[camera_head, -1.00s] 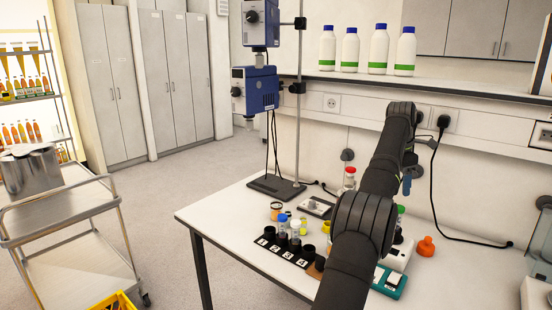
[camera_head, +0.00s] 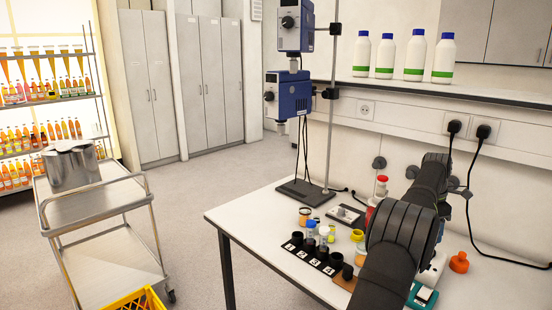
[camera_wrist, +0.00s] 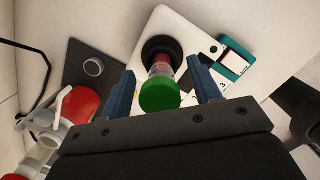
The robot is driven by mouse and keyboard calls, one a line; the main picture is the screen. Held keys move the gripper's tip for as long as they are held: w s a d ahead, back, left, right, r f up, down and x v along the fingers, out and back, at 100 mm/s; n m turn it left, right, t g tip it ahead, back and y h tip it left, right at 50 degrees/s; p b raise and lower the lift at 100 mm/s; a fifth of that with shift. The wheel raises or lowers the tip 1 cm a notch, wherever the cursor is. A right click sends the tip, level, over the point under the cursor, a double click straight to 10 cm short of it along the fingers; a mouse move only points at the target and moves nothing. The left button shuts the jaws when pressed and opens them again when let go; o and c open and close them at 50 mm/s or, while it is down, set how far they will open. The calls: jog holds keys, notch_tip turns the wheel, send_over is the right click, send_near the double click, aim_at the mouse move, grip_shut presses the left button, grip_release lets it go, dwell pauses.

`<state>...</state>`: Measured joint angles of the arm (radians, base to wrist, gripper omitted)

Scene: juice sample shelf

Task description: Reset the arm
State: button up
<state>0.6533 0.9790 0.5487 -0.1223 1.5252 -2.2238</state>
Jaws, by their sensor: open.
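My arm (camera_head: 402,240) reaches over the right part of the white table in the head view, and its gripper end is hidden there behind the arm. In the wrist view my gripper (camera_wrist: 162,92) is open, its two blue fingers apart. A green-capped vial (camera_wrist: 160,94) shows between and beyond the fingers, standing in a dark round seat on a white device (camera_wrist: 190,30). I cannot tell how far the fingers are from the vial; neither finger appears to touch it.
On the table (camera_head: 262,212) are a numbered black rack (camera_head: 312,260), an orange flask (camera_head: 459,262) and a stand base (camera_head: 305,192). A metal cart (camera_head: 105,240) stands at left, a yellow crate (camera_head: 140,300) at the bottom. White bottles (camera_head: 413,57) line the shelf. The floor between is clear.

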jog(key=shift+r, duration=0.35)
jog(key=r, duration=0.3)
jog(key=a+r, duration=0.1)
jog(key=r, duration=0.7)
jog(key=shift+a, duration=0.4)
jog(key=f, duration=0.3)
jog(key=d+f, duration=0.1)
jog(key=f, duration=0.6)
jog(key=shift+d+f, duration=0.3)
jog(key=shift+f, duration=0.1)
jog(key=shift+d+f, duration=0.15)
jog(key=shift+r, duration=1.9)
